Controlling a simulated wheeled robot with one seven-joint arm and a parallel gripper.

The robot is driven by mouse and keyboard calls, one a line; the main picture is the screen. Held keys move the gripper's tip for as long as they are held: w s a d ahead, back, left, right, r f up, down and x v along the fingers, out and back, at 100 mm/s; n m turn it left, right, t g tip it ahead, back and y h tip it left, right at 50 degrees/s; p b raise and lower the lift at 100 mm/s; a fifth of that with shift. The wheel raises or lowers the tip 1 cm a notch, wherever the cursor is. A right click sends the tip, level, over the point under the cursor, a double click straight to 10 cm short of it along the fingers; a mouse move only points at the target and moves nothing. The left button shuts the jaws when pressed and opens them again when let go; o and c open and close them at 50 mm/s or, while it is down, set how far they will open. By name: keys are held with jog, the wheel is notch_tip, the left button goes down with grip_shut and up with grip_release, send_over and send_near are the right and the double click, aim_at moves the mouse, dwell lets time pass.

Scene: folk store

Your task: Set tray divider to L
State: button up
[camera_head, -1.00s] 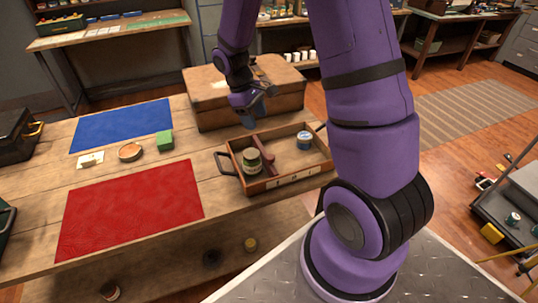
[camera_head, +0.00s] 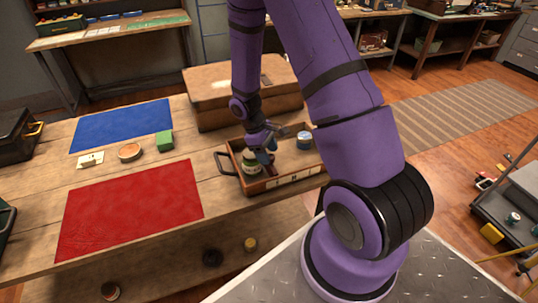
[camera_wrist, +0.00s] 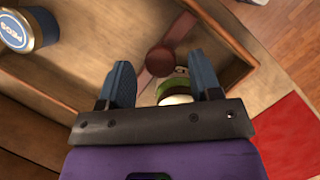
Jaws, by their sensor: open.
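A shallow wooden tray (camera_head: 312,173) with dark handles and small letter labels on its front wall sits on the workbench. Its reddish-brown divider (camera_wrist: 181,27) has a round knob (camera_wrist: 160,61) and is mostly hidden by my gripper in the head view. My gripper (camera_head: 268,150) is over the tray, pointing down. In the wrist view its blue fingers are apart, with the knob between and just beyond their tips; contact cannot be told. A green jar (camera_head: 251,161) stands left of the divider, close to my fingers. A blue-labelled tin (camera_head: 304,140) stands in the right part.
A wooden chest (camera_head: 225,100) stands right behind the tray.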

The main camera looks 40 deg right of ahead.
jog(key=shift+s+d+f, duration=0.15)
jog(key=shift+s+f, duration=0.05)
jog(key=shift+f, duration=0.4)
grip_shut()
jog(key=s+d, duration=0.1)
jog(key=d, duration=0.3)
jog(key=s+d, duration=0.1)
jog(key=d, duration=0.3)
jog(key=s+d, duration=0.1)
jog(key=d, duration=0.3)
jog(key=shift+s, duration=0.2)
grip_release()
jog(key=v, duration=1.1)
